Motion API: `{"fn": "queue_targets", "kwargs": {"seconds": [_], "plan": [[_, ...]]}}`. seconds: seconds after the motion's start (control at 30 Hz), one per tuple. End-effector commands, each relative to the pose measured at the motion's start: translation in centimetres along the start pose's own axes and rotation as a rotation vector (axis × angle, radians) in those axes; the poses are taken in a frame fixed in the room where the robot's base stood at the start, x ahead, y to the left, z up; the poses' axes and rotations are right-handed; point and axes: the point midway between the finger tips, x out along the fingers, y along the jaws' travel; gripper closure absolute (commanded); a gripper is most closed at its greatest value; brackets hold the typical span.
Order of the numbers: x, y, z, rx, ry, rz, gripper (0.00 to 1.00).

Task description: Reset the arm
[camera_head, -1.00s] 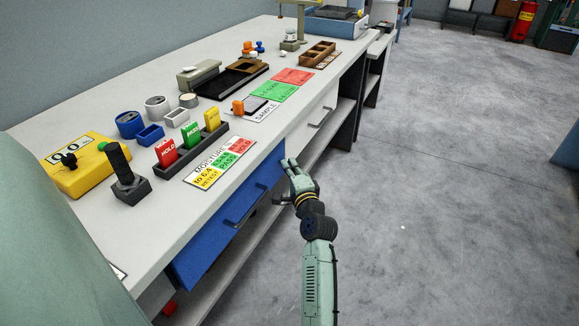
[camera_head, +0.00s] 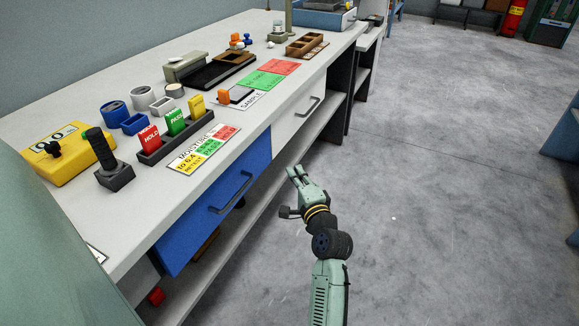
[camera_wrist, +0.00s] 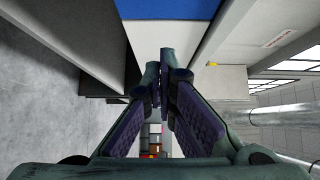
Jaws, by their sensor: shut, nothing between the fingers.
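My gripper (camera_head: 294,173) hangs in front of the long bench, beside the blue drawer front and clear of it. In the wrist view its two fingers (camera_wrist: 163,85) come together at the tips with nothing between them. The blue drawer (camera_head: 222,205) with its dark handle is in the bench's front edge, and a blue surface also shows at the top of the wrist view (camera_wrist: 170,8). My arm reaches up from the bottom of the head view.
On the bench top (camera_head: 240,122) stand a yellow meter (camera_head: 70,155), a card rack (camera_head: 176,138), a moisture chart (camera_head: 204,148) and a wooden tray (camera_head: 307,45). A white drawer (camera_head: 300,110) is farther along. The grey floor (camera_head: 440,200) to the right is clear.

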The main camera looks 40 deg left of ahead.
Motion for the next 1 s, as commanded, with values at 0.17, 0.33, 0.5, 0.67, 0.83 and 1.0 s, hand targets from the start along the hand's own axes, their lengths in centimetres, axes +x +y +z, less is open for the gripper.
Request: {"fn": "queue_targets", "kwargs": {"seconds": [0.17, 0.33, 0.5, 0.67, 0.83, 1.0], "plan": [[-2.1, 0.1, 0.0, 0.000, 0.001, 0.000, 1.00], [-2.6, 0.0, 0.0, 0.000, 0.000, 0.000, 1.00], [-2.5, -0.6, 0.1, -0.014, 0.000, -0.009, 1.00], [-1.6, -6.3, 1.4, -0.176, 0.011, -0.110, 1.00], [-1.8, -18.2, 5.3, -0.508, 0.070, -0.340, 1.00], [-5.1, -29.8, 10.4, -0.821, 0.191, -0.598, 1.00]]}}
